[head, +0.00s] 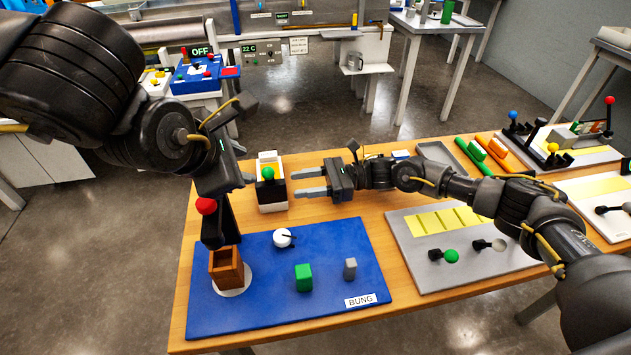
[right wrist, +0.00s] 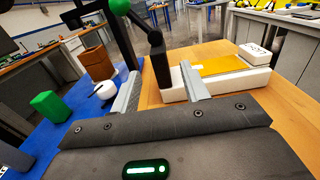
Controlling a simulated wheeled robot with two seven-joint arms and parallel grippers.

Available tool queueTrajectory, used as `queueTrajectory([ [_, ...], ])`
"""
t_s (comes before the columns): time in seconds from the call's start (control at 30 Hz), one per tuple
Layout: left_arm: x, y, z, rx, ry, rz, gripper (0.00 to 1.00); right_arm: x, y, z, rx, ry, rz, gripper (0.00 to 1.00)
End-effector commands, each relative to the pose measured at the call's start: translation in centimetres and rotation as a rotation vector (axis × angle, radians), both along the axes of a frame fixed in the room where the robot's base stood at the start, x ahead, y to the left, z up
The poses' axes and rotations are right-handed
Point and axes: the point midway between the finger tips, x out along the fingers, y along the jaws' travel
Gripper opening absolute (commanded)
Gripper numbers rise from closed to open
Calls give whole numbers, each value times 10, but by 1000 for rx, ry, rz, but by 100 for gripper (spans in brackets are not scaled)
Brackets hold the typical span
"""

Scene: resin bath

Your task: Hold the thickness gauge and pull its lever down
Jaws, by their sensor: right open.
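What looks like the thickness gauge (head: 272,207) is a small pale and dark device with a green-knobbed lever (head: 267,173), near the table's far edge. In the right wrist view its black post (right wrist: 159,68) rises beside a white base (right wrist: 230,84) with a yellow strip; the lever is raised and its green knob (right wrist: 120,6) is cut by the top edge. My right gripper (head: 311,182) is open and empty, just right of the gauge and pointing at it, apart from it in the head view. My left gripper (head: 228,190) hangs above the blue board; its fingertips are unclear.
The blue board (head: 340,248) carries a red-knobbed black lever (head: 206,206), a brown box (head: 226,268), a white dial (head: 283,238), a green block (head: 304,278) and a grey block (head: 350,269). A grey panel (head: 470,268) with levers lies right, under my right arm.

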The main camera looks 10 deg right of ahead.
Motion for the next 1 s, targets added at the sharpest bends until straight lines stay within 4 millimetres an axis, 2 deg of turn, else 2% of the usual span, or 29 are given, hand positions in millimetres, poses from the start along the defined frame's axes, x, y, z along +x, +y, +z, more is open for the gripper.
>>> queueTrajectory([
  [0.03,0,0,0,0,0,0,36,-1,11,0,3,0,4,45],
  [0.2,0,0,0,0,0,0,36,-1,41,0,2,0,3,45],
  [0.43,0,0,0,0,0,0,36,0,69,0,1,0,1,45],
  [0.6,0,0,0,0,0,0,36,0,77,0,0,0,-1,45],
  [0.87,0,0,0,0,0,0,36,0,78,0,0,0,-1,45],
  [1.0,0,0,0,0,0,0,36,0,78,0,0,0,0,28],
])
